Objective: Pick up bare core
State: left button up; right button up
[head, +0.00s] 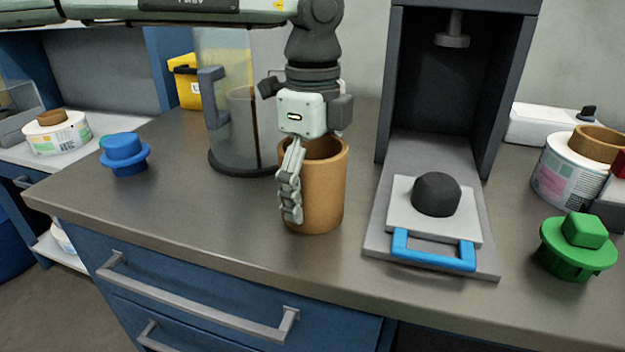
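The bare core (325,190) is a brown, open-topped hollow cylinder standing upright near the front of the counter. My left gripper (291,210) comes down from above. Its jointed fingers hang in front of the core's left side and cover part of its wall and rim. Only one finger shows clearly; the other is hidden or overlapped, so I cannot tell how wide the gripper is or whether it touches the core. My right gripper is not in view.
A clear jug (228,130) stands close behind the core. Right of it is a dark press (433,75) with a blue-handled tray (436,250). A blue knob (124,155), a green knob (577,250) and labelled reels (566,178) stand farther out. The front counter edge is near.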

pick_arm(q)
jog(key=shift+s+f, duration=0.1)
jog(key=shift+f, duration=0.1)
jog(key=shift+c, duration=0.7)
jog(key=shift+r, duration=0.1)
